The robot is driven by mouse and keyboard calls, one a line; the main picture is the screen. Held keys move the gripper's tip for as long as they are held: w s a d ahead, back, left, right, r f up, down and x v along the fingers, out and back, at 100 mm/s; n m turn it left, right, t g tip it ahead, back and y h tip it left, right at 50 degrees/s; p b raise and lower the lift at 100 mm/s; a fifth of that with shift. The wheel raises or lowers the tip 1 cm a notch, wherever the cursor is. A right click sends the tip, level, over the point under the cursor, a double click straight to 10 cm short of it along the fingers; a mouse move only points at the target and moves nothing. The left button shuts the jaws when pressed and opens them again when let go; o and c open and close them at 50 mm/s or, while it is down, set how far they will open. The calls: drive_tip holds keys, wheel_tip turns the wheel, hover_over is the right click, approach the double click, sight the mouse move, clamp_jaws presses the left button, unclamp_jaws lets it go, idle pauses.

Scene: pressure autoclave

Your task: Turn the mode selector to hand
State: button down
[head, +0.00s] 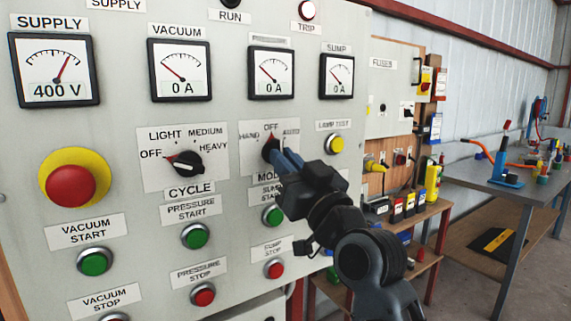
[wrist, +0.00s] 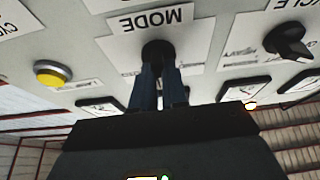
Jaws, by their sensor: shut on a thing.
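The mode selector (head: 269,149) is a small black knob on a white plate marked HAND at left and OFF at the top; the right label is partly covered by a gripper finger or blurred. A reddish mark at the knob's top seems to lie near OFF. My gripper (head: 279,158) reaches in from the lower right, and its blue fingers are shut on the knob. In the wrist view the picture is upside down: the dark knob (wrist: 157,47) sits between the fingertips (wrist: 158,62), under the word MODE. Its exact pointing is hidden there.
The cycle selector (head: 187,163) is left of the mode plate, with a yellow lamp test button (head: 337,145) to the right. Green (head: 272,216) and red (head: 274,269) sump buttons lie below, close to my arm. A large red emergency button (head: 71,186) is far left.

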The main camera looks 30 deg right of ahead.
drive_tip(key=shift+f+n+b, duration=0.15)
drive_tip(key=shift+n+b, duration=0.15)
drive_tip(key=shift+b, duration=0.05)
drive_tip(key=shift+d+r+n+g+y+b, duration=0.1)
drive_tip(key=shift+n+g+y+b, duration=0.65)
drive_tip(key=shift+n+b, duration=1.3)
drive_tip(key=shift+d+r+n+g+y+b, duration=0.1)
drive_tip(key=shift+n+g+y+b, duration=0.15)
drive_tip(key=shift+n+y+b, duration=1.4)
drive_tip(key=shift+d+r+n+g+y+b, duration=0.1)
drive_tip(key=shift+n+g+y+b, duration=0.4)
drive_tip(key=shift+n+b, duration=1.95)
drive_tip(key=shift+n, duration=0.55)
drive_tip(key=c, duration=1.2)
unclamp_jaws()
drive_tip(key=shift+o, duration=0.2)
